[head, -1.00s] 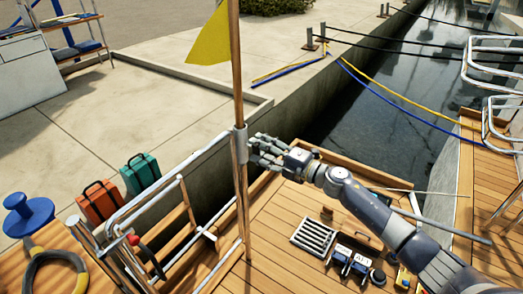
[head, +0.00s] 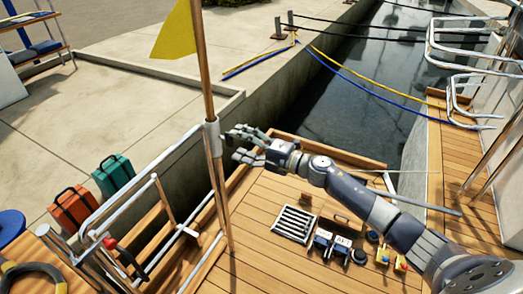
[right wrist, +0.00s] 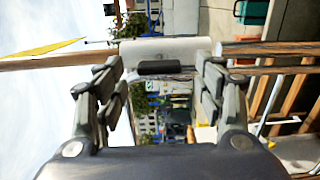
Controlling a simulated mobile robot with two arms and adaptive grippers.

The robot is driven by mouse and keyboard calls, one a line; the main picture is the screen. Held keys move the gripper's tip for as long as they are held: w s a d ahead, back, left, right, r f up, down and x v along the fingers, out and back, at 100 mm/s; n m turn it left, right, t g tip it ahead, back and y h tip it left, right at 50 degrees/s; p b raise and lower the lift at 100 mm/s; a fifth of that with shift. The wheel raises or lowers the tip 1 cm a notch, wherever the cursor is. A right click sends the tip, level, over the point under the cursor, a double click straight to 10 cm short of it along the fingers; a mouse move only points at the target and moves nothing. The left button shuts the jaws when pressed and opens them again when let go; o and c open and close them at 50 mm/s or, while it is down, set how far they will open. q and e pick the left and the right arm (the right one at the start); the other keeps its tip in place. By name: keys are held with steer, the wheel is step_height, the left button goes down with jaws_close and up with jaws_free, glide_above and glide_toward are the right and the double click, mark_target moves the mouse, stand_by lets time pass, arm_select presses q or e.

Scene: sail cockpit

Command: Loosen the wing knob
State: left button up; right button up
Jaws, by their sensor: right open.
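The wing knob (right wrist: 165,67) shows in the right wrist view as a small dark bar on the white collar (right wrist: 168,50) of the flagpole. In the head view the collar (head: 211,131) sits on the wooden pole; the knob is too small to make out there. My right gripper (head: 232,144) is beside the collar, on its right. In the right wrist view my right gripper (right wrist: 163,80) is open, its fingers on either side of the knob with gaps between. It holds nothing. My left gripper is not in view.
The pole carries a yellow flag (head: 174,32). A metal rail (head: 125,210) stands left of the pole. Orange (head: 74,210) and teal (head: 115,175) cases stand on the quay. A metal grate (head: 294,224) and other gear lie on the deck below my right arm.

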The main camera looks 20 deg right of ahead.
steer(key=v, duration=0.9)
steer(key=shift+s, duration=0.25)
steer(key=shift+d, duration=0.15)
